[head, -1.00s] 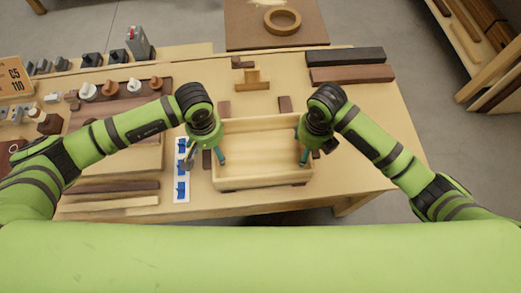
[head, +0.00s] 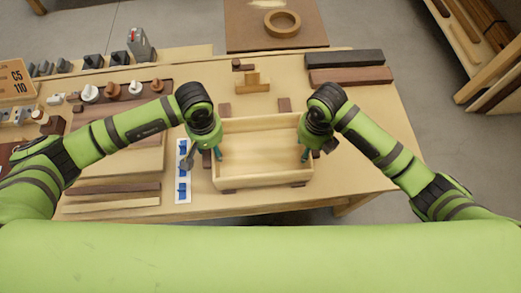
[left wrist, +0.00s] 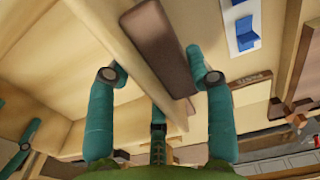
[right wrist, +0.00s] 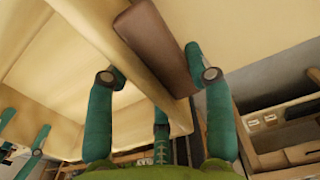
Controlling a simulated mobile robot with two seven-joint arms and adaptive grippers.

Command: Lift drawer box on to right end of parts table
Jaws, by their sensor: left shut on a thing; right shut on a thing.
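The drawer box (head: 262,185) is a pale, open, empty wooden tray over the front of the parts table (head: 375,140), right of middle. It looks roughly level; I cannot tell whether its bottom touches the table. My left gripper (head: 212,160) is shut on the box's left side, and my right gripper (head: 309,150) on its right side. In the left wrist view a dark brown grip block (left wrist: 160,45) sits on the box wall between the fingers. A matching block (right wrist: 155,45) shows between the right fingers. The box's underside is hidden in the head view.
A white strip with blue parts (head: 183,188) lies close left of the box. Dark and brown boards (head: 345,75) lie at the table's back right. A small wooden block (head: 253,83) is behind the box. Bare table lies right of the box.

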